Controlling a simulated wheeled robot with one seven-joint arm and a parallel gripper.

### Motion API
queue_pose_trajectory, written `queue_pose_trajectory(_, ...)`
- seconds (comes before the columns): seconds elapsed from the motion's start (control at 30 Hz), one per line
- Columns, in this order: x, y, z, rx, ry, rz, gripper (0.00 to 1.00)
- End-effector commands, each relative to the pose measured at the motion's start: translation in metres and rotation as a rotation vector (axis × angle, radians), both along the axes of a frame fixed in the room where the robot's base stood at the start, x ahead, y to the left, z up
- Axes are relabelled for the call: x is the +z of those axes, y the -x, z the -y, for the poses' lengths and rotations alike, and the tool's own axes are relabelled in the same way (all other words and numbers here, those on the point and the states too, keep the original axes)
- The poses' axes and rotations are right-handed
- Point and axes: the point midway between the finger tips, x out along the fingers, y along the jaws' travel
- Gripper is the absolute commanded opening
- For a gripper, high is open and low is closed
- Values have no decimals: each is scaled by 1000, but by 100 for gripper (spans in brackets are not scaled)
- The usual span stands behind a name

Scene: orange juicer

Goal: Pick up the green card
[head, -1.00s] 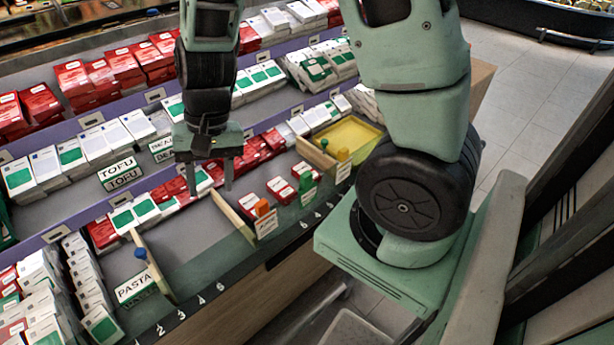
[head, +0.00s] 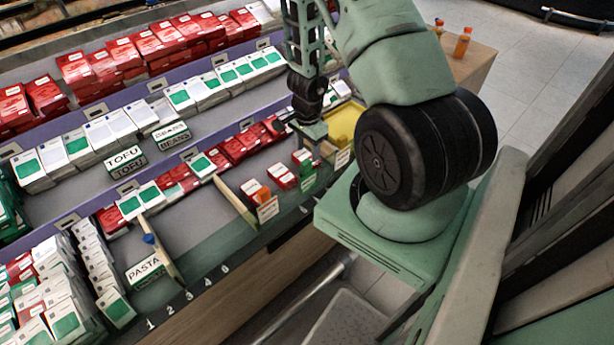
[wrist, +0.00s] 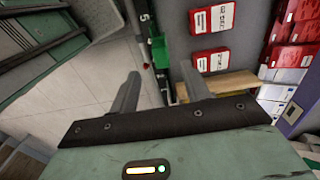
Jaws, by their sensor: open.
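A small green piece, which may be the green card, stands at the shelf's front edge in the head view (head: 307,179). A green block with a thin upright part also shows beyond my fingers in the wrist view (wrist: 160,50). My gripper (wrist: 160,82) is open, with nothing between its fingers. In the head view my gripper (head: 314,142) is above the front of the shelf, near the yellow tray (head: 343,124). Its fingers are partly hidden there. Several white boxes with green faces (head: 131,205) also stand in rows.
Red boxes (wrist: 212,18) lie beside the green block. A pale tiled floor (wrist: 95,75) lies in front of the shelf.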

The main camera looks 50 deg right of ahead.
Motion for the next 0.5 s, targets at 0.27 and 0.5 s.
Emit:
queue_pose_trajectory(0.27, -35, 0, 0, 0, -1, 1, 47)
queue_pose_trajectory(0.5, -58, -1, -2, -3, -4, 1, 47)
